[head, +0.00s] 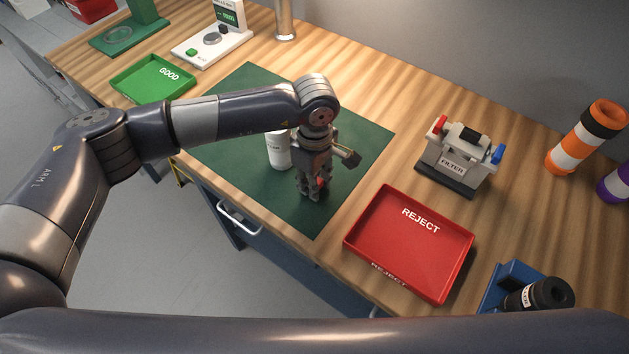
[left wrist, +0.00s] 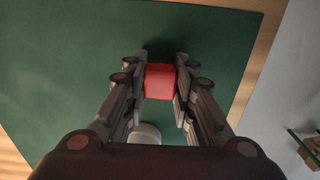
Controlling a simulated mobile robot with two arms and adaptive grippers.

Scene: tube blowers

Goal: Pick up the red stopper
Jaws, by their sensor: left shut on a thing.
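The red stopper (left wrist: 160,81) is a small red block between the fingers of my left gripper (left wrist: 161,82) in the left wrist view. The fingers press on it from both sides. In the head view my left gripper (head: 314,190) points down over the front part of the green mat (head: 318,222), and a bit of red (head: 321,182) shows between its fingers. I cannot tell whether the stopper touches the mat. The right gripper is not in view.
A white cylinder (head: 279,152) stands on the mat just left of the gripper. A red REJECT tray (head: 450,283) lies to the right, with a FILTER device (head: 452,167) behind it. A green GOOD tray (head: 140,82) is at the left. The mat's right part is clear.

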